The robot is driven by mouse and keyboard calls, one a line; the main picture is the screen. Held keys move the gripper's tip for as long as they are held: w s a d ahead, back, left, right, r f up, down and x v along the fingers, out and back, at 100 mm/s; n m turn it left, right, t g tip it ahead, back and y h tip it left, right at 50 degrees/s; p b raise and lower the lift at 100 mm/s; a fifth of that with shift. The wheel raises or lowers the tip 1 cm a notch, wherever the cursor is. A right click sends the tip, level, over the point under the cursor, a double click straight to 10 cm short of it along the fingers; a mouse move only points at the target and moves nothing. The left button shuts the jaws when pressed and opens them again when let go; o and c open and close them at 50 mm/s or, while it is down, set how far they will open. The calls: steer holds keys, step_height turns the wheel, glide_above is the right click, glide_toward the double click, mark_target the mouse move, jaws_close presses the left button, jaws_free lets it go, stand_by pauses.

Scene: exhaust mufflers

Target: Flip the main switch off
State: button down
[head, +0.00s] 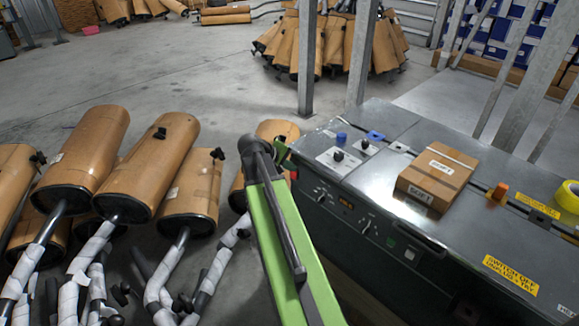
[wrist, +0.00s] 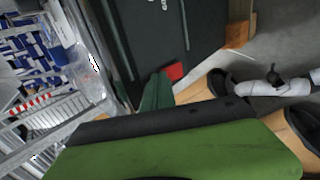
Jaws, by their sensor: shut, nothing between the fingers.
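A dark grey machine (head: 385,215) with a metal top stands at the right in the head view. Its front panel has a small dial (head: 321,194) and another knob (head: 367,227). An orange knob (head: 497,191) stands on the top, and black and blue knobs (head: 341,138) sit at its far left. I cannot tell which control is the main switch. My gripper (head: 281,150) is mostly hidden behind my green arm, near the machine's left end. In the wrist view my gripper (wrist: 157,91) is shut and empty, close to a red piece (wrist: 175,71); contact is unclear.
A cardboard box (head: 437,178) and yellow tape roll (head: 569,196) lie on the machine top. Wrapped mufflers (head: 150,165) crowd the floor at left. Metal posts (head: 307,60) rise behind. Open concrete floor (head: 190,65) lies at the back left.

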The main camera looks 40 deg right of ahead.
steer(key=shift+w+a+r, duration=0.1)
steer(key=shift+w+a, duration=0.05)
steer(key=a+p+v, duration=0.1)
steer(key=p+v, duration=0.7)
steer(key=v, duration=0.5)
steer(key=shift+f+p, duration=0.35)
steer(key=shift+f, duration=0.05)
steer(key=shift+d, duration=0.1)
